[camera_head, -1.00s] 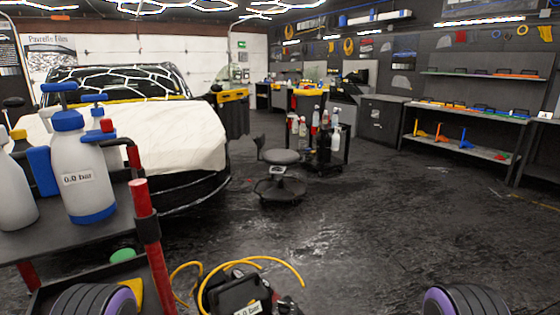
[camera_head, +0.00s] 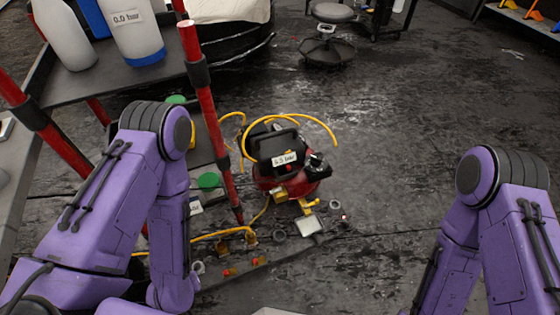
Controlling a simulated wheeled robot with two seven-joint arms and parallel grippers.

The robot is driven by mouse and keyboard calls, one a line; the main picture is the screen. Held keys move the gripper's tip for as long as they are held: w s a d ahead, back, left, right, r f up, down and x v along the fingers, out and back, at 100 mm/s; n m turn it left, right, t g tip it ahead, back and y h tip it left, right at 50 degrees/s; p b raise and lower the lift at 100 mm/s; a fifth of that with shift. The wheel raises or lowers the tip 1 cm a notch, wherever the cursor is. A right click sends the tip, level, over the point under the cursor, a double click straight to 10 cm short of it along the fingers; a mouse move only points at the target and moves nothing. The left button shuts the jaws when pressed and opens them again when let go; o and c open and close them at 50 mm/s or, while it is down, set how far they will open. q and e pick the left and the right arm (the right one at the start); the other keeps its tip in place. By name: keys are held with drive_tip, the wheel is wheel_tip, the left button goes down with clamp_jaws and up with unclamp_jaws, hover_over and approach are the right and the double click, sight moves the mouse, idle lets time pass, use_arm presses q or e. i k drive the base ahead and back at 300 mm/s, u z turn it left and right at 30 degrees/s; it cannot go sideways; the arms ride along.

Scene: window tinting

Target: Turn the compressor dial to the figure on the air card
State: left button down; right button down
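The red and black compressor (camera_head: 290,183) stands on the dark floor in the middle of the head view. A white label on its top ends in "bar"; its figure is too small to read surely. I cannot make out the dial clearly.
A cart with red posts (camera_head: 205,110) stands left of the compressor, carrying a white bottle (camera_head: 132,32) marked "0.0 bar". A yellow hose (camera_head: 318,125) loops over the compressor. Small parts lie on the floor before it. A stool (camera_head: 328,48) stands behind; floor to the right is clear.

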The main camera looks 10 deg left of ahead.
sight(315, 161)
drive_tip(key=u, duration=0.95)
drive_tip(key=k, duration=0.6)
drive_tip(key=z, duration=1.15)
drive_tip(key=i, duration=0.45)
drive_tip(key=z, duration=0.6)
drive_tip(key=i, duration=0.8)
drive_tip(key=u, duration=0.2)
